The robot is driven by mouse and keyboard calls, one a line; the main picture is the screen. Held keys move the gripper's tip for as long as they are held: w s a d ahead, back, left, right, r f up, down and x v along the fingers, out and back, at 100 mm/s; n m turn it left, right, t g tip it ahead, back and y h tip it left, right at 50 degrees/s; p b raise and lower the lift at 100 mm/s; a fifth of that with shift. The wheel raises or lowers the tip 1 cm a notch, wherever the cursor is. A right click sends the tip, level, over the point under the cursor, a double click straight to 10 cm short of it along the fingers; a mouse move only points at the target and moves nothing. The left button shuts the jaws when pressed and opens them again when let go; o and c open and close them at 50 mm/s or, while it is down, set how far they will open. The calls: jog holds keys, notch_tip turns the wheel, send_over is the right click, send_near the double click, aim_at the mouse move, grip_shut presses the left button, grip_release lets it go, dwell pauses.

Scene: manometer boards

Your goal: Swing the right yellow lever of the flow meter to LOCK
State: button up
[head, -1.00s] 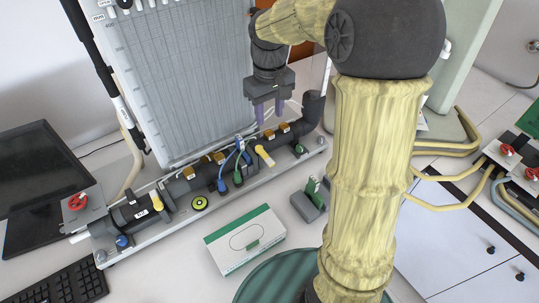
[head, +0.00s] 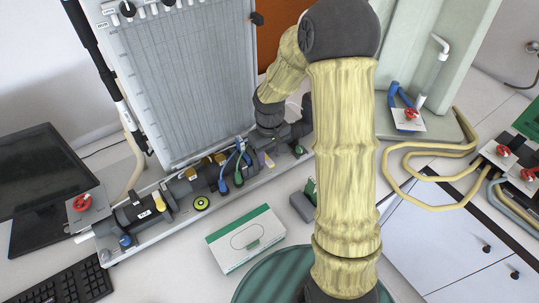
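The flow meter (head: 180,188) is a dark horizontal pipe on a grey base rail below the ribbed manometer board. Its right yellow lever (head: 269,161) is mostly hidden by my gripper; only a small yellow part shows. The left yellow lever (head: 159,202) stands near the left end of the pipe, with white labels beside it. My gripper (head: 262,158) points down at the pipe, right at the right yellow lever. Its fingers are largely hidden, so I cannot tell whether they touch or hold the lever. The LOCK marking is not readable.
Blue and green tubes (head: 237,165) rise from the pipe just left of my gripper. A white-and-green box (head: 245,239) and a small grey holder (head: 303,206) lie in front. A monitor (head: 45,180) stands at left. Yellow hoses (head: 425,150) run at right.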

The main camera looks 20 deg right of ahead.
jog(key=shift+f, duration=0.95)
grip_shut()
